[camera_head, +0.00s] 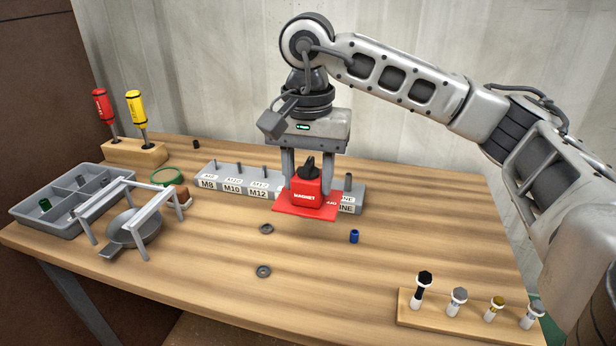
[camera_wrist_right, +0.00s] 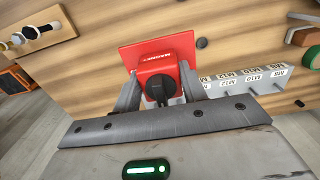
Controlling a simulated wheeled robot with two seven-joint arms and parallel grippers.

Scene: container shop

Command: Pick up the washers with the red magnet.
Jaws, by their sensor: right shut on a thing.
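The red magnet (camera_head: 307,190) is a block marked MAGNET with a black knob on top and a wide red plate at its foot. My right gripper (camera_head: 306,178) is shut on it from above. The plate covers part of the label rack behind, so it looks raised off the table; the gap is hard to judge. The magnet (camera_wrist_right: 160,60) also shows between the fingers in the right wrist view. One grey washer (camera_head: 266,228) lies flat in front and left of the magnet. Another washer (camera_head: 263,271) lies nearer the front edge. My left gripper is out of view.
A long grey label rack (camera_head: 232,184) stands behind the magnet. A small blue cylinder (camera_head: 354,236) stands to the right. A wooden bolt stand (camera_head: 405,312) is at front right; a grey tray (camera_head: 28,212) and a metal frame (camera_head: 140,190) are at left. The front middle is mostly clear.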

